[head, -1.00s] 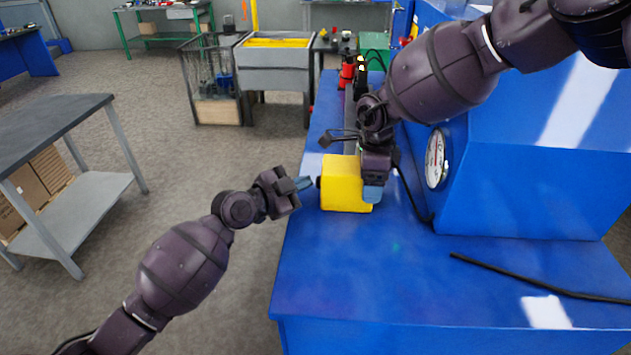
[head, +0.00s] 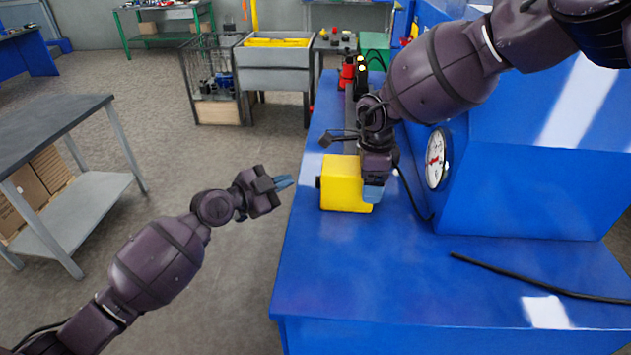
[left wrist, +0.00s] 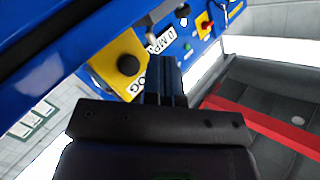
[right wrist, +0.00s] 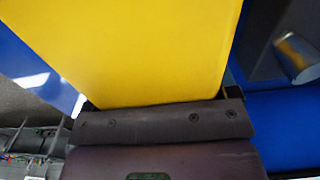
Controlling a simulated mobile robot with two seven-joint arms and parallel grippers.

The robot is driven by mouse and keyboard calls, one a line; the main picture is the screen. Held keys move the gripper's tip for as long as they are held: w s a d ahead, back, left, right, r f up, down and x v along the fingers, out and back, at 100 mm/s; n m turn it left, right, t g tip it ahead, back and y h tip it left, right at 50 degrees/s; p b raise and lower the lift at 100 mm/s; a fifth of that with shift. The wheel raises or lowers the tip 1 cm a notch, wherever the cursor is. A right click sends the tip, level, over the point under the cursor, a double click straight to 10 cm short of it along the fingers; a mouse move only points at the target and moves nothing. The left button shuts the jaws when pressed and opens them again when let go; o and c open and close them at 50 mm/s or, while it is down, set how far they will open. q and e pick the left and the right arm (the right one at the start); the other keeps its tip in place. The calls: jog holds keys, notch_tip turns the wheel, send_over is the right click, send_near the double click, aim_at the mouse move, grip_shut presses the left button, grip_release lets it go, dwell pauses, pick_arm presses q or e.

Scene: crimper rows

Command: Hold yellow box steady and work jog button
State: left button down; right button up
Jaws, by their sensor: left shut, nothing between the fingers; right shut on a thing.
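The yellow box (head: 341,186) sits at the left edge of the blue bench. A black round jog button (head: 318,182) sticks out of its left face. In the left wrist view the button (left wrist: 128,65) shows on the box's yellow face, beside a label reading JOG. My left gripper (head: 285,182) is shut and empty, left of the button with a clear gap between them. Its closed fingers (left wrist: 165,82) show in the left wrist view. My right gripper (head: 373,189) is shut on the box's right part. In the right wrist view the box (right wrist: 130,45) hides most of the fingers.
A large blue machine with a round gauge (head: 437,160) stands right of the box. A black cable (head: 540,283) lies on the bench (head: 400,290), whose front is mostly clear. A red-and-black item (head: 347,73) stands behind. A grey table (head: 60,125) is at left.

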pick_arm(q)
jog(key=shift+a, duration=1.05)
pick_arm(e)
jog(key=o, duration=0.9)
jog(key=shift+r, duration=0.15)
